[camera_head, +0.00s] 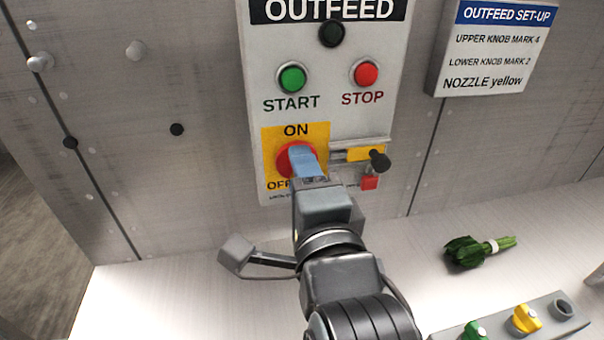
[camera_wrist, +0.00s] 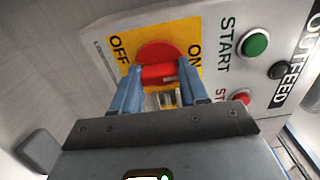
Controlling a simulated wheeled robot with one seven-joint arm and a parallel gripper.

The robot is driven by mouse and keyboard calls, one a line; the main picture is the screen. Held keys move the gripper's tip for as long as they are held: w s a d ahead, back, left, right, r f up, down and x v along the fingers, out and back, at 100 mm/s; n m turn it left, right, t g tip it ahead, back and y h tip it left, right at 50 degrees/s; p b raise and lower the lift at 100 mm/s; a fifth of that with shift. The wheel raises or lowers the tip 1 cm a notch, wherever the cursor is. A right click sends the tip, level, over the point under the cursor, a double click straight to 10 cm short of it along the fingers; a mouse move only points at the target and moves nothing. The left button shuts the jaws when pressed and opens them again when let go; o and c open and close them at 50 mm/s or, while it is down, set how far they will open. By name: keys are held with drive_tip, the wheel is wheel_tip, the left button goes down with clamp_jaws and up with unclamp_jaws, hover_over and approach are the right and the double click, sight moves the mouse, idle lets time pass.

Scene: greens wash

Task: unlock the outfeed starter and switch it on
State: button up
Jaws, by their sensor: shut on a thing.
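The outfeed starter (camera_head: 325,112) is a pale wall panel with a dark lamp (camera_head: 331,33), a green START button (camera_head: 291,78) and a red STOP button (camera_head: 366,73). Its red rotary switch (camera_head: 283,160) sits on a yellow plate (camera_head: 318,133) marked ON above and OFF below. My gripper (camera_head: 301,150) is shut on the switch's red handle (camera_wrist: 159,72), with one blue finger on each side in the wrist view. Fingers partly hide the handle, and I cannot tell its exact angle. Right of the switch is a yellow sliding latch (camera_head: 358,154) with a black knob (camera_head: 379,161); a small red lock-like block (camera_head: 370,182) is below.
A set-up sign (camera_head: 493,50) hangs at the upper right. A bundle of greens (camera_head: 478,251) lies on the metal counter (camera_head: 190,293). A grey rack (camera_head: 501,330) with green and yellow nozzles stands at the lower right. Pegs stick out of the wall at left.

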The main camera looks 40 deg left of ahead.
drive_tip(key=shift+w+d, duration=0.1)
drive_tip(key=o, duration=1.1)
drive_tip(key=shift+c, duration=0.2)
drive_tip(key=b+v, duration=0.1)
drive_tip(key=v, duration=0.6)
drive_tip(key=shift+s+d, duration=0.2)
drive_tip(key=shift+s, duration=0.15)
drive_tip(key=s+d+f+n+t+h, duration=0.1)
drive_tip(key=s+d+f+h, duration=0.1)
drive_tip(key=d+f, duration=0.45)
drive_tip(key=s+d+f+n+t+h, duration=0.1)
drive_tip(key=d+f+h, duration=0.2)
drive_tip(key=d, duration=0.7)
drive_tip(key=s+d+f+n+t+h, duration=0.1)
drive_tip(key=s+d+f+n+h, duration=0.1)
drive_tip(key=d+f, duration=0.45)
drive_tip(key=s+d+n+h, duration=0.4)
drive_tip(key=s+d+h, duration=0.2)
drive_tip(key=s+d, duration=0.8)
drive_tip(key=s, duration=0.4)
drive_tip(key=shift+s+d+r+h, duration=0.2)
drive_tip(key=shift+s+r+h, duration=0.15)
drive_tip(key=shift+h, duration=0.05)
